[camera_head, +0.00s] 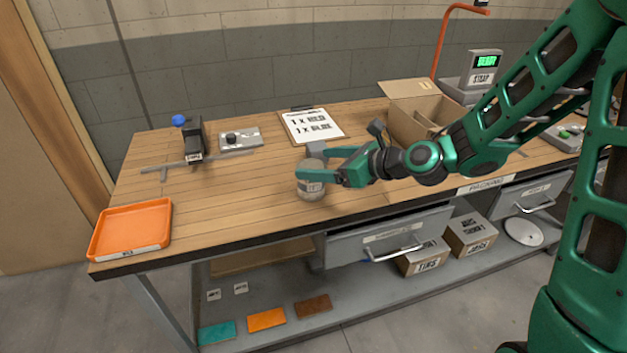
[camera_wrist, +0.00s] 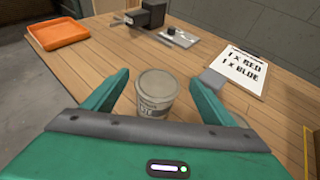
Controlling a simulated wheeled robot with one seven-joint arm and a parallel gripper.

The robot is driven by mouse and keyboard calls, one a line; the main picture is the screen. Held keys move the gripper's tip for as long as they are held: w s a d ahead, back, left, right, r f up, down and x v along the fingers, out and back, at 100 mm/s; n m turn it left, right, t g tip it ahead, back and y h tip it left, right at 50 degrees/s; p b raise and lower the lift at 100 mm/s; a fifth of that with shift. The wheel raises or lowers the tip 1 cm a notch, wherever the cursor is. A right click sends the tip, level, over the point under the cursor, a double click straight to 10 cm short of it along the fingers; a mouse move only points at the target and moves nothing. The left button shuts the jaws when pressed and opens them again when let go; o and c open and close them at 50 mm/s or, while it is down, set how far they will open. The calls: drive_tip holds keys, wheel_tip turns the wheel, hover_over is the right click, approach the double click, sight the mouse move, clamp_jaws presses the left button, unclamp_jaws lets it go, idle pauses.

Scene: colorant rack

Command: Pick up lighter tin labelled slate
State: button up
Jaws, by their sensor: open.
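A grey tin (camera_head: 311,186) with a pale lid and a label stands upright on the wooden workbench; the label is too small to read. In the wrist view the tin (camera_wrist: 157,93) stands between and ahead of the two green fingers. My gripper (camera_head: 318,167) is open around the tin's near side, with a finger to each side. In the wrist view my gripper (camera_wrist: 163,85) shows a gap between each finger and the tin. A small grey block (camera_head: 316,149) sits just behind the tin.
An orange tray (camera_head: 132,230) lies at the bench's left end. A clipboard (camera_head: 312,125) reads "1 x RED, 1 x BLUE". A black device (camera_head: 193,138) and a metal plate (camera_head: 240,138) stand behind. An open cardboard box (camera_head: 408,125) is right. Bare bench (camera_head: 230,195) lies left of the tin.

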sight(321, 196)
wheel_tip(321, 196, down, 5)
drive_tip(key=shift+r, duration=0.1)
drive_tip(key=shift+w+a+f, duration=0.4)
drive_tip(key=shift+a+f, duration=0.15)
drive_tip(key=shift+a, duration=0.05)
drive_tip(key=shift+x, duration=2.95)
drive_tip(key=c, duration=1.2)
